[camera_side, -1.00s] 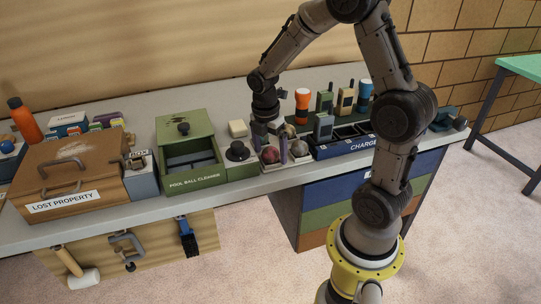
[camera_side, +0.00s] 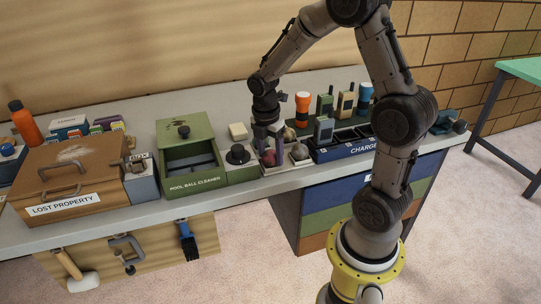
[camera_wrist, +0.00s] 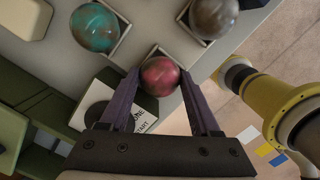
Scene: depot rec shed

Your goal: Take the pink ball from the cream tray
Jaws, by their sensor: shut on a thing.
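The pink ball (camera_wrist: 161,76) is dark pink with a mottled, glossy surface. It sits between the two purple fingers of my gripper (camera_wrist: 161,84), which are shut on it. In the side view the ball (camera_side: 268,159) shows low between the fingers of my gripper (camera_side: 269,153), at the front of the bench. A small pale square tray (camera_wrist: 153,52) shows just behind the ball in the wrist view. Most of this tray is hidden by the ball and fingers, and I cannot tell whether the ball is clear of it.
A teal ball (camera_wrist: 95,27) and a grey ball (camera_wrist: 212,16) sit in similar trays close by. The green ball cleaner box (camera_side: 190,160) with a black knob (camera_side: 238,153) stands left. A blue charger rack (camera_side: 345,148) with radios stands right. The bench's front edge is near.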

